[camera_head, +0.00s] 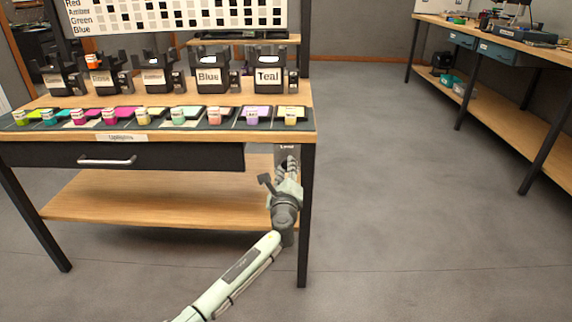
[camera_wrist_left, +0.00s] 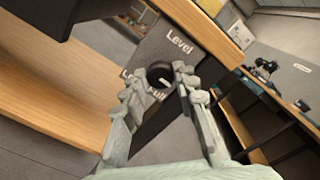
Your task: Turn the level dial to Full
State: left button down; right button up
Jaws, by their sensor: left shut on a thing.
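The level dial (camera_wrist_left: 158,71) is a dark round knob on a dark panel (camera_wrist_left: 180,32) marked "Level". The panel (camera_head: 288,149) hangs at the right front end of the wooden bench in the head view. My left gripper (camera_wrist_left: 158,80) has a finger on each side of the dial and is shut on it. In the head view my left gripper (camera_head: 287,170) is just below the panel's top and hides the dial. Small lettering beside the dial is partly covered by the fingers, and I cannot tell the dial's setting. My right gripper is not in view.
The bench leg (camera_head: 308,215) stands close to the right of my left gripper. A drawer with a handle (camera_head: 107,161) is to the left, above a lower shelf (camera_head: 150,200). Labelled black bins (camera_head: 209,77) stand on the bench. The grey floor (camera_head: 400,200) to the right is clear.

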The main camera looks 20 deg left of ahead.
pick_arm(q)
jog(key=m+p, duration=0.1)
jog(key=m, duration=0.1)
jog(key=m+p, duration=0.1)
jog(key=m, duration=0.1)
jog(key=m+p, duration=0.2)
jog(key=m, duration=0.1)
jog(key=shift+w+r, duration=0.15)
jog(key=shift+r, duration=0.2)
jog(key=shift+m+p, duration=0.35)
jog(key=shift+m, duration=0.35)
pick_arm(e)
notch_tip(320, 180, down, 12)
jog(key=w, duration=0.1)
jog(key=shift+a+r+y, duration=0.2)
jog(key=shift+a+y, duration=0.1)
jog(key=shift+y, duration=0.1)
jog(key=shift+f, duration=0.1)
pick_arm(q)
jog(key=c, duration=1.6)
grip_release()
jog(key=shift+c, duration=0.2)
jog(key=o, duration=0.5)
jog(key=shift+f, duration=0.2)
